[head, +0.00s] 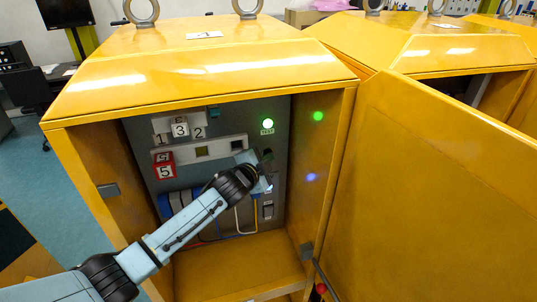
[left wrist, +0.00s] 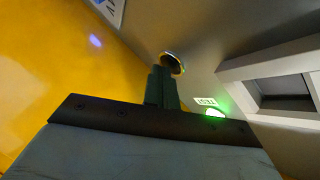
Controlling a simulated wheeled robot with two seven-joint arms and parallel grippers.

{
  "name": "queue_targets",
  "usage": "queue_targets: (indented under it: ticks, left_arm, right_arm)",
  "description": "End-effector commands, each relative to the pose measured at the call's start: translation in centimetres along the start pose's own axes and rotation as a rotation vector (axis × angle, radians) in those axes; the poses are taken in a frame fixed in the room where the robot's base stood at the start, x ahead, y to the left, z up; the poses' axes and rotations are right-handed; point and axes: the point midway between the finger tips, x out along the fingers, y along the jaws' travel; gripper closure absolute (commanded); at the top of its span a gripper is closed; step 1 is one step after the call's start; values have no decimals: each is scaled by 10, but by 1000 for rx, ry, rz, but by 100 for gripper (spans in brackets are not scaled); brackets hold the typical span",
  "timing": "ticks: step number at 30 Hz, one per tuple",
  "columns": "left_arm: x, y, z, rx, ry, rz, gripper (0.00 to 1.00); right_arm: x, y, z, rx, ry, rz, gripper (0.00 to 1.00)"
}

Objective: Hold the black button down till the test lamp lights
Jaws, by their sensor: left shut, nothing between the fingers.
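The test lamp (head: 267,124) glows bright green on the grey panel inside the yellow cabinet, with a TEST label under it. In the left wrist view the green glow (left wrist: 215,113) shows beside the upside-down label. The black button (left wrist: 173,63) has a shiny metal rim. My left gripper (left wrist: 163,76) is shut and empty, with its fingertips at the button; they seem to touch it, but how far it is pressed cannot be told. In the head view my left gripper (head: 264,178) is at the panel below the lamp, largely hiding the button area. My right gripper is not in view.
The open yellow door (head: 430,190) stands at the right. The cabinet's side wall (head: 318,160) is close to my gripper and carries green and blue reflections. Number tags (head: 180,130), a red 5 tag (head: 165,171) and coloured cables (head: 240,218) are on the panel.

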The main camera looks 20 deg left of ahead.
Motion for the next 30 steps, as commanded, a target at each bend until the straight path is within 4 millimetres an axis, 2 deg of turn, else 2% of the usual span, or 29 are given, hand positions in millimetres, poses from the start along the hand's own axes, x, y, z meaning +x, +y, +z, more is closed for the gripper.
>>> queue_targets:
  ticks: [17, 30]
  left_arm:
    - [0, -1, 1, 0, -2, -1, 100]
    - [-12, 8, -8, 0, -2, 0, 100]
  right_arm:
    - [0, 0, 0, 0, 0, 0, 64]
    - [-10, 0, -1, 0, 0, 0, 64]
